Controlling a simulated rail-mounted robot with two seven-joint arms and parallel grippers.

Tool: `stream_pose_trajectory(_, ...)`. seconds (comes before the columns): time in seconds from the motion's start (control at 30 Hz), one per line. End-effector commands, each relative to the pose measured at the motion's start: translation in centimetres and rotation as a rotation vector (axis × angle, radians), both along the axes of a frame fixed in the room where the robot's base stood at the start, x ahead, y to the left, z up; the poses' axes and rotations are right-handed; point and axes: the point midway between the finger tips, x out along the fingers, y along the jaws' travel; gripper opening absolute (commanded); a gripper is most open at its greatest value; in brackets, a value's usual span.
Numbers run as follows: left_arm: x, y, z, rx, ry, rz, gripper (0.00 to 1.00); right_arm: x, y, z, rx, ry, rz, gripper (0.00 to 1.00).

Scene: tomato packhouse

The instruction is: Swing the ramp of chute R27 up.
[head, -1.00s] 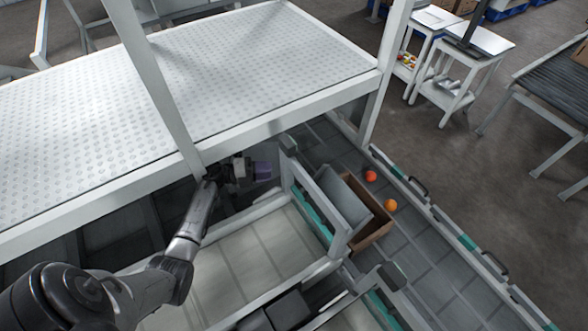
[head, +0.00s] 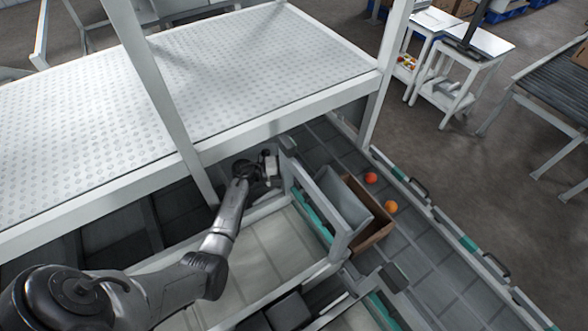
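A chute with pale side frames and a teal strip (head: 313,216) is at the centre of the head view. A grey panel, apparently its ramp (head: 343,198), stands at its right end, tilted beside an open brown carton (head: 377,232). I cannot read any chute label, so I cannot tell whether this is R27. My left gripper (head: 272,168) is at the near-left upper corner of the chute, beside its end post. Its fingers are small and partly hidden, so I cannot tell its opening or any contact. My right gripper is not in view.
A large white perforated table (head: 190,85) with white posts fills the upper left. One red tomato (head: 371,178) and one orange tomato (head: 391,206) lie on the grey tiled surface by the carton. A railing with teal parts (head: 468,243) runs along the right.

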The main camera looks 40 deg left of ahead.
Motion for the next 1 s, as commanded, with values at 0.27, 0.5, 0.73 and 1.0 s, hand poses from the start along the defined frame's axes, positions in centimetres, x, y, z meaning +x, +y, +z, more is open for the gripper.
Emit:
stream_pose_trajectory(0.27,-0.03,0.01,-0.01,0.0,0.0,0.0,0.18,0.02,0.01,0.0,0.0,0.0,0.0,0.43)
stream_pose_trajectory(0.5,-0.04,0.02,-0.01,-0.001,0.001,0.0,0.0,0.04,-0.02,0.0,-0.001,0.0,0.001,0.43)
stream_pose_trajectory(0.73,-0.04,0.03,-0.01,0.0,0.0,0.0,0.0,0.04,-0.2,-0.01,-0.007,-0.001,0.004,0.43)
stream_pose_trajectory(1.0,-0.52,0.2,-0.03,0.0,0.002,0.0,0.0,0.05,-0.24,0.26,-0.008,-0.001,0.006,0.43)
